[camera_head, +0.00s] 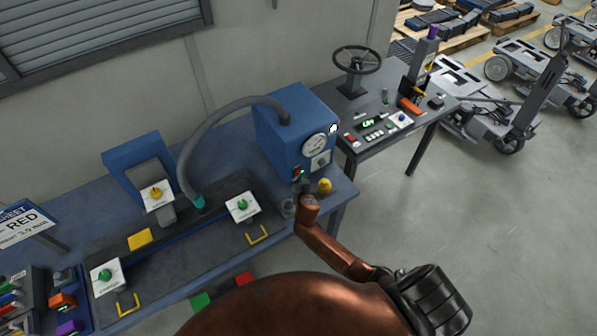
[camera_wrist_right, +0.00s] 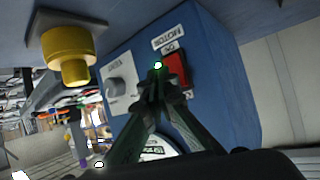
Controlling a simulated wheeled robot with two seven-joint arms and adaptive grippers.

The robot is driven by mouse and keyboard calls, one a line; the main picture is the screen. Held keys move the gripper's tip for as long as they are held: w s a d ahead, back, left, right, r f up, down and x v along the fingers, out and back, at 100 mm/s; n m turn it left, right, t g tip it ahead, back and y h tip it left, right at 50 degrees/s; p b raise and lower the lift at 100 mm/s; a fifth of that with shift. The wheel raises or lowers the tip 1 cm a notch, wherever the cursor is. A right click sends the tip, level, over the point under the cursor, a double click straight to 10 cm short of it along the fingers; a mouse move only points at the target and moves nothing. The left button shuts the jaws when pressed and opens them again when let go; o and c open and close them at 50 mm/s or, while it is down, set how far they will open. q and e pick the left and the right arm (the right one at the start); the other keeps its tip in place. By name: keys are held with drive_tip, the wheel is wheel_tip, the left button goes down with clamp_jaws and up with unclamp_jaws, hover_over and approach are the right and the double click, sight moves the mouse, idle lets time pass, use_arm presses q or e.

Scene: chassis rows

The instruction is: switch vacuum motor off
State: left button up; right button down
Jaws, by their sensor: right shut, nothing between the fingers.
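The blue vacuum unit (camera_head: 290,120) stands at the right end of the blue bench, with a round gauge (camera_head: 315,145) and a grey hose from its top. Its red motor switch (camera_wrist_right: 177,70) is low on the front, beside a small lit green spot (camera_wrist_right: 158,65) and a label reading MOTOR. My right gripper (camera_wrist_right: 156,82) is shut and empty, its tips just in front of the panel by the switch. I cannot tell whether they touch it. In the head view the right gripper (camera_head: 303,186) is at the unit's lower front. My left gripper is out of view.
A yellow knob (camera_wrist_right: 66,52) sticks out close beside the panel, and a grey knob (camera_wrist_right: 121,87) sits on the panel. The hose (camera_head: 215,125) runs to a fixture on the bench. A second table (camera_head: 400,110) with a handwheel stands to the right.

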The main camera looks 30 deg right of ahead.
drive_tip(key=shift+w, duration=0.15)
drive_tip(key=shift+w, duration=0.25)
drive_tip(key=shift+w+r+b, duration=0.15)
drive_tip(key=shift+w+b, duration=0.15)
drive_tip(key=shift+b, duration=0.05)
idle(0.4)
idle(0.3)
drive_tip(key=shift+s, duration=0.8)
drive_tip(key=shift+s+d+f+p, duration=0.1)
drive_tip(key=shift+s+f+p, duration=0.1)
drive_tip(key=shift+s, duration=1.05)
drive_tip(key=shift+s+d+f+p, duration=0.1)
drive_tip(key=shift+s+f, duration=0.1)
drive_tip(key=shift+s, duration=1)
